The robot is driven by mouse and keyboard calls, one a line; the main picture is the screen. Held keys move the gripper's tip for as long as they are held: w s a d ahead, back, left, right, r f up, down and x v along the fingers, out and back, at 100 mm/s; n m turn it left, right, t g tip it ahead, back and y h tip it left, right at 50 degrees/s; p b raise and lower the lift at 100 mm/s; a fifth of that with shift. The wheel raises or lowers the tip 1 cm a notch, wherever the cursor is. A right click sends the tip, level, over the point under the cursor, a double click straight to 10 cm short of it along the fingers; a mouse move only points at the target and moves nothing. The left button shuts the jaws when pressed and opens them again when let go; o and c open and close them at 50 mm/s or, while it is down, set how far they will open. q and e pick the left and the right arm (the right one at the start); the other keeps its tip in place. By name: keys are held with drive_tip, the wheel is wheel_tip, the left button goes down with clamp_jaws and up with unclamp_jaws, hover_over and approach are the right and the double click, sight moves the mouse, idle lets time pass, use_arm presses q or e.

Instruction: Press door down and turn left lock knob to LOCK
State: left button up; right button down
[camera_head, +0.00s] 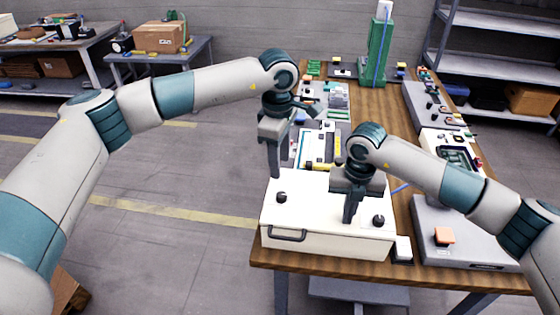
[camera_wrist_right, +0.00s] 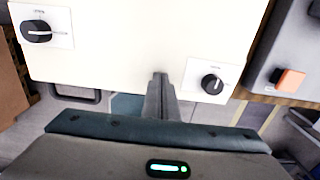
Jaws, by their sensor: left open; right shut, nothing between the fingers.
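A white box with a flat top door (camera_head: 320,200) stands at the front of the wooden table, with the door down. The black left lock knob (camera_head: 282,197) is on the door's left; it also shows in the right wrist view (camera_wrist_right: 37,31), its label too small to read. The right knob (camera_head: 379,220) also shows in the right wrist view (camera_wrist_right: 212,82). A dark handle (camera_head: 288,235) is on the front. My left gripper (camera_head: 276,172) is open, above and behind the left knob. My right gripper (camera_head: 348,217) is shut and empty, pointing down at the door between the knobs; contact cannot be told.
A grey unit with an orange button (camera_head: 444,235) stands right of the box, with a small white block (camera_head: 402,248) between them. Several devices and a green stand (camera_head: 377,60) fill the table behind.

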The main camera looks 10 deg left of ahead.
drive_tip(key=shift+r+p, duration=0.55)
drive_tip(key=shift+r, duration=0.65)
wheel_tip(320, 180, up, 5)
drive_tip(key=shift+f+p, duration=0.2)
drive_tip(key=shift+p, duration=0.5)
drive_tip(key=shift+f, duration=0.1)
